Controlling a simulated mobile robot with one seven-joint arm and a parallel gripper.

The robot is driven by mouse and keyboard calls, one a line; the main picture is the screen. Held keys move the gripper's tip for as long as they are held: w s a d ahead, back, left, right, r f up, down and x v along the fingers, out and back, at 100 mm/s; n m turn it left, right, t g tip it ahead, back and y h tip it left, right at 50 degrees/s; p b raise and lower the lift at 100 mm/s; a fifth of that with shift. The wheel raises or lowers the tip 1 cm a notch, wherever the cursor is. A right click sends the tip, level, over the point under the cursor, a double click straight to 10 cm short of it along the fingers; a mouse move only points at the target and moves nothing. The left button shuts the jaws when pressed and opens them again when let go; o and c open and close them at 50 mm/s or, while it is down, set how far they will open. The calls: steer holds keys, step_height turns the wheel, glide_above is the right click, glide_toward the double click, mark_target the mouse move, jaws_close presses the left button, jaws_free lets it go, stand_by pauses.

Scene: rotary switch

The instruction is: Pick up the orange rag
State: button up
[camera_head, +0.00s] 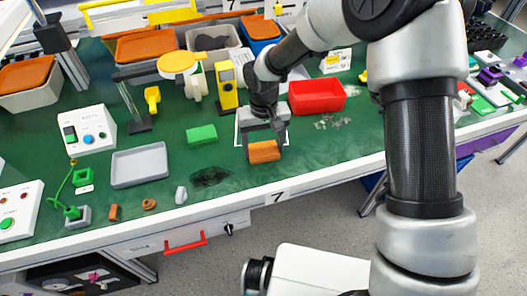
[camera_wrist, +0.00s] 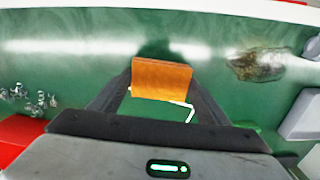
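The orange rag (camera_head: 264,152) looks like a small flat orange block. It is between the fingertips of my gripper (camera_head: 264,144), near the front edge of the green table (camera_head: 330,165). In the wrist view the rag (camera_wrist: 162,80) spans the gap between the two fingers (camera_wrist: 162,88), and both fingertips meet its sides. A dark shadow lies on the table beyond it, and it seems to be a little above the surface. A white outline on the table shows partly behind the fingers.
A red bin (camera_head: 317,97) stands right of my gripper, and a green block (camera_head: 202,134) lies to the left. A yellow device (camera_head: 227,86) stands behind. The table's front edge is close.

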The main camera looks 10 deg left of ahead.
mark_target(263, 150)
steer(key=shift+r, duration=0.1)
steer(key=shift+c, duration=0.6)
step_height(263, 150, up, 10)
steer(key=p, duration=0.1)
